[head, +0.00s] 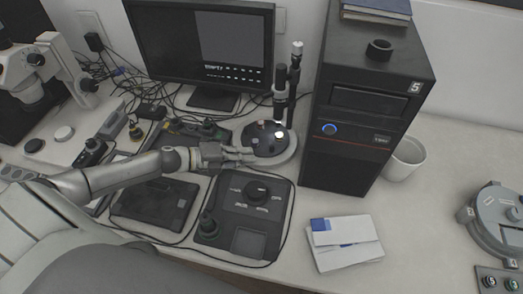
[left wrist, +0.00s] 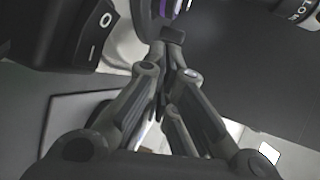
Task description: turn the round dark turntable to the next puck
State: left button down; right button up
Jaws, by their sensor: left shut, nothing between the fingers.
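The round dark turntable (head: 262,147) sits on a pale base below the monitor, left of the black computer tower. Small light and reddish spots show on its top; I cannot tell which are pucks. A dark upright instrument (head: 281,95) stands over its back edge. My left gripper (head: 252,155) comes in from the left, its fingers shut and empty at the turntable's left front edge. I cannot tell whether they touch it. In the left wrist view the closed fingertips (left wrist: 173,38) meet in front of dark surfaces. My right gripper is out of view.
The black computer tower (head: 352,140) stands close on the right. A control box with a black knob (head: 256,190) lies in front, with cables around it. The monitor (head: 205,45) is behind. White papers (head: 343,242) lie front right. A black rocker switch (left wrist: 92,30) shows in the wrist view.

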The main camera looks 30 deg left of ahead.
aim_at(262, 160)
pick_arm(q)
jog(key=w+d+p, duration=0.1)
jog(key=w+d, duration=0.1)
jog(key=shift+w+d, duration=0.35)
jog(key=shift+w+d+f+p, duration=0.1)
jog(key=shift+w+d+p, duration=0.25)
jog(key=shift+w+d, duration=0.1)
